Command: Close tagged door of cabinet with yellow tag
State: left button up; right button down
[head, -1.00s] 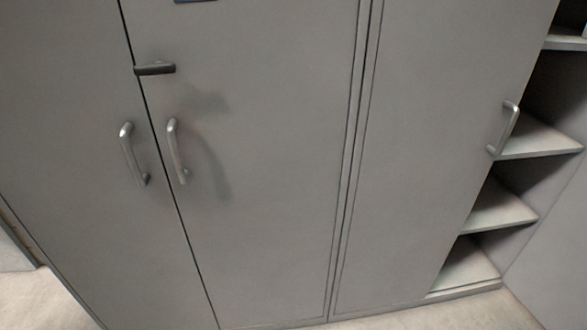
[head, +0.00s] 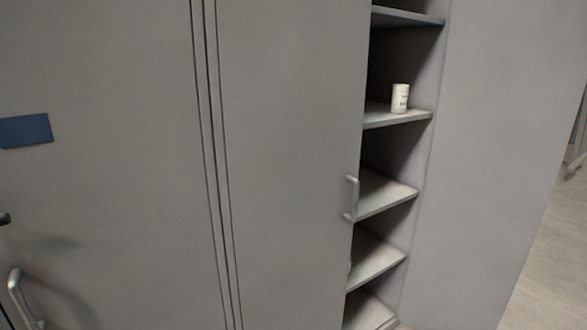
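A grey cabinet with a blue tag (head: 25,131) on its door stands at the left, and that door looks shut. To its right is another grey cabinet with one door (head: 285,150) shut over its left part. Its right part is uncovered and shows several shelves (head: 385,203). A silver handle (head: 351,198) sits at the right edge of that door. I see no yellow tag in this view. Neither of my grippers is in view.
A small white container (head: 400,98) stands on one of the shelves. A plain grey panel (head: 480,150) is right of the shelves. Bare floor (head: 545,235) shows at the far right. A handle (head: 20,295) is at the lower left.

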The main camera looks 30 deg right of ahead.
aim_at(515, 78)
jog(key=l+u, duration=0.2)
jog(key=l, duration=2.3)
